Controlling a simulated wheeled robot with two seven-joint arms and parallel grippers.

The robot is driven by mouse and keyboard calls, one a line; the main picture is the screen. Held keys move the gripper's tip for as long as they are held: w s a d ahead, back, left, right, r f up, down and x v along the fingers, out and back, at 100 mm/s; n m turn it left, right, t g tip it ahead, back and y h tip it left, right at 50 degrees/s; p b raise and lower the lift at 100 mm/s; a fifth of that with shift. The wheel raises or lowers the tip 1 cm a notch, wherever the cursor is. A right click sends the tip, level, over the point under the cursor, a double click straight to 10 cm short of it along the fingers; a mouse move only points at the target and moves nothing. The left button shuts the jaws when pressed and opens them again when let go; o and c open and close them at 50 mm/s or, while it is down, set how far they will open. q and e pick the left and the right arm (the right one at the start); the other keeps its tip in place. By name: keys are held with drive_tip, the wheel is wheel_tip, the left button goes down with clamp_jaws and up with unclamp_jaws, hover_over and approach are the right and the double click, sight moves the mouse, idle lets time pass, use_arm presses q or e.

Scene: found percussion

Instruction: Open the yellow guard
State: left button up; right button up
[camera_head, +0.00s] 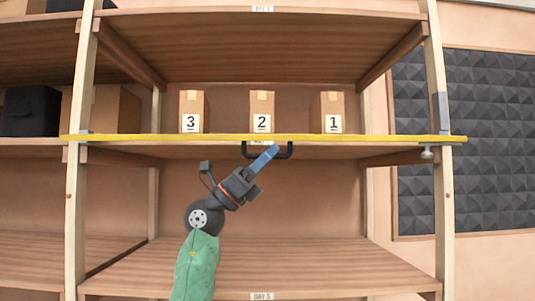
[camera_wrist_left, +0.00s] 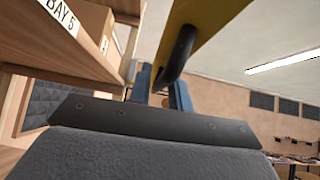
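The yellow guard (camera_head: 350,138) is a long, thin bar running level across the front of the shelf's middle board, from post to post. A black handle (camera_head: 283,155) hangs under its middle. My left gripper (camera_head: 270,153) reaches up to the handle from below, its blue fingertips at the bar. In the left wrist view, the blue fingers (camera_wrist_left: 161,90) stand apart with the black handle (camera_wrist_left: 179,50) between them, under the guard (camera_wrist_left: 205,20). Whether they touch the handle is unclear. My right gripper is not in view.
Three cartons numbered 3 (camera_head: 192,112), 2 (camera_head: 262,112) and 1 (camera_head: 328,112) stand on the middle board behind the guard. A grey knob (camera_head: 427,152) sits under the guard's right end. The lower board (camera_head: 320,263) is bare.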

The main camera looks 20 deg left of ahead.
use_arm(q)
drive_tip(key=shift+c, duration=0.2)
clamp_jaws()
drive_tip(key=shift+r, duration=0.15)
